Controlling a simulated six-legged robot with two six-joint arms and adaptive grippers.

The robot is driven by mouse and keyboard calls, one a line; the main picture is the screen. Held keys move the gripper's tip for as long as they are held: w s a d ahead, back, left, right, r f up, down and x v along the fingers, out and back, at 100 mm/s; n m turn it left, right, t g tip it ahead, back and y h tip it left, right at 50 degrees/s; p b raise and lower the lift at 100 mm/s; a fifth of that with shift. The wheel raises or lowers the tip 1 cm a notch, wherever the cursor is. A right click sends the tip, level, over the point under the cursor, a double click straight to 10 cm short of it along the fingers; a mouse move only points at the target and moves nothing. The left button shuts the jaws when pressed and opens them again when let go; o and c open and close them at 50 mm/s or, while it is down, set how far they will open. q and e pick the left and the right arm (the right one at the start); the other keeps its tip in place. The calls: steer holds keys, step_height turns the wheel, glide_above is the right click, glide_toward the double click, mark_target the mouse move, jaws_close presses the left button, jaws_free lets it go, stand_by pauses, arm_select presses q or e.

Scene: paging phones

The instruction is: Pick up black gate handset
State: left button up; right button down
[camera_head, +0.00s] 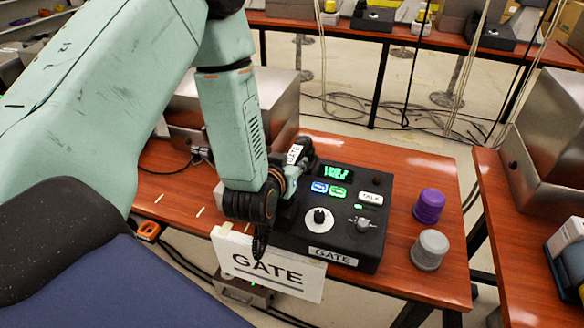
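The black gate handset (304,151) lies along the left side of the black console (378,240), with a small white GATE label near its upper end. The console has a green display, several buttons, a white dial and a GATE label on its front edge. My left gripper (262,236) reaches down over the handset's lower end and hides much of it. One dark finger shows in front of the hanging white GATE sign (300,281). I cannot tell whether the fingers are open or touch the handset. My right gripper is out of view.
A purple knob-like cylinder (428,205) and a grey one (430,250) stand right of the console on the wooden table (425,165). A metal box (275,95) stands behind. Another table (500,215) is at right, across a narrow gap. Cables lie on the floor.

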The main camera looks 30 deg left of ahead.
mark_target(293, 157)
arm_select(q)
steer(key=shift+a, duration=0.1)
steer(key=shift+c, duration=0.8)
steer(key=shift+d+r, duration=0.1)
steer(key=shift+d, duration=0.2)
jaws_close()
steer(key=shift+a, duration=0.15)
step_height(293, 157, up, 9)
steer(key=p, duration=0.2)
steer(key=shift+r+p, duration=0.2)
steer(key=shift+p, duration=0.15)
steer(key=shift+r, duration=0.3)
